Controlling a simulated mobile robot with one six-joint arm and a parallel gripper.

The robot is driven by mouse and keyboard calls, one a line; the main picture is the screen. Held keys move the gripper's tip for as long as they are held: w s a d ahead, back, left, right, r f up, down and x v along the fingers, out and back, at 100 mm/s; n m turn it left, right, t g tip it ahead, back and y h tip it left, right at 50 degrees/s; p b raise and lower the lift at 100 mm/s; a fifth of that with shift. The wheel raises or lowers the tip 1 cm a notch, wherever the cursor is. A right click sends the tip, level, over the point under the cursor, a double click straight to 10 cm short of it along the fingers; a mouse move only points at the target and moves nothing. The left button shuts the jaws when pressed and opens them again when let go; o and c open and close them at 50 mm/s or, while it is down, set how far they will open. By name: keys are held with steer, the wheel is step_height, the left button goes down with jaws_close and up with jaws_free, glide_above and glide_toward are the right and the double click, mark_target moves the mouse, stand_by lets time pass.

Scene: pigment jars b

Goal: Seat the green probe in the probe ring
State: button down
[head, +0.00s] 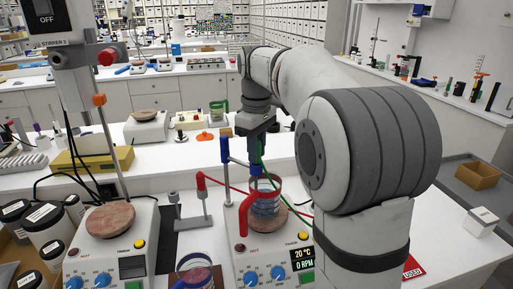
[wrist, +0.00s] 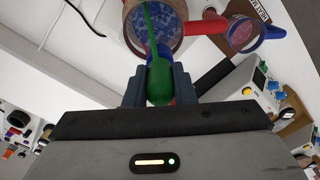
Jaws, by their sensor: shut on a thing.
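My gripper (wrist: 158,82) is shut on the green probe (wrist: 160,85), whose rounded green body shows between the fingers in the wrist view. In the head view my gripper (head: 257,160) points down just above a glass beaker (head: 265,207) on the right hot plate. A green cable (head: 298,203) runs down to the right. The probe's lower end is hidden. The beaker (wrist: 172,22) also shows beyond the fingers in the wrist view.
Another glass vessel (head: 195,272) is at the front. The white bench at the right is mostly clear.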

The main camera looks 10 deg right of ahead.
steer(key=c, duration=1.1)
jaws_free()
steer(key=shift+f, duration=0.1)
steer(key=shift+c, duration=0.2)
steer(key=shift+r, duration=3.95)
